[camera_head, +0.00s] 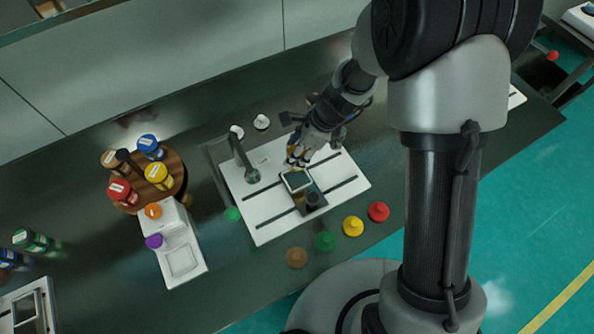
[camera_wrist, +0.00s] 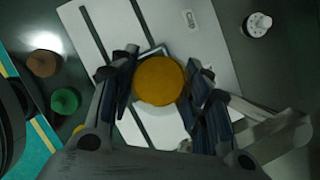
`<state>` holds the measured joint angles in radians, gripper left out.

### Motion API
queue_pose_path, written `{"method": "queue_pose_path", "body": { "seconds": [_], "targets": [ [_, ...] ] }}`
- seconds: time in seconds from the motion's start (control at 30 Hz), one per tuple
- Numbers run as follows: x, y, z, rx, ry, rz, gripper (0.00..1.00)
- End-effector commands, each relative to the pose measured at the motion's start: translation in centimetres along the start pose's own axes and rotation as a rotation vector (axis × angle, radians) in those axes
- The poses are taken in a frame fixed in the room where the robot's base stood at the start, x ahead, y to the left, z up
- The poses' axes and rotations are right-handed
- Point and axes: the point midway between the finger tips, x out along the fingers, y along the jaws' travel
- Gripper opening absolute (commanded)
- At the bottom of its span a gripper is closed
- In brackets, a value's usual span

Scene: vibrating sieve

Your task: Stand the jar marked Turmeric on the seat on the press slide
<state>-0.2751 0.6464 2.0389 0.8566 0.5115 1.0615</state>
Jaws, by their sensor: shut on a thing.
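My gripper (camera_head: 297,158) reaches down over the white press plate (camera_head: 345,170). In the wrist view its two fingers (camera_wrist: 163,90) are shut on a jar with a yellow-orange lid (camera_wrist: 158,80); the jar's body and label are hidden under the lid. The dark press slide (camera_head: 308,196) lies on the plate and carries a pale square frame (camera_head: 298,181), which looks like the seat. The held jar is at or just above the frame's far edge. I cannot tell whether they touch.
The press post (camera_head: 240,155) stands left of the slide. A round wooden stand (camera_head: 175,183) with several lidded jars is farther left, behind a white device (camera_head: 182,252). Coloured round caps, among them a red one (camera_head: 378,211), lie along the bench's front.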

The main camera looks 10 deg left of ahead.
Motion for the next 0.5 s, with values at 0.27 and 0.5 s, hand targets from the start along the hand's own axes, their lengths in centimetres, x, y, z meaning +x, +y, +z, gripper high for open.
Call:
{"method": "queue_pose_path", "body": {
  "seconds": [0.27,0.5],
  "targets": [
    [4.6,0.0,-1.9,-0.002,0.000,0.000,0.16],
    [6.6,0.0,-2.7,-0.002,0.001,0.001,0.16]
  ]
}}
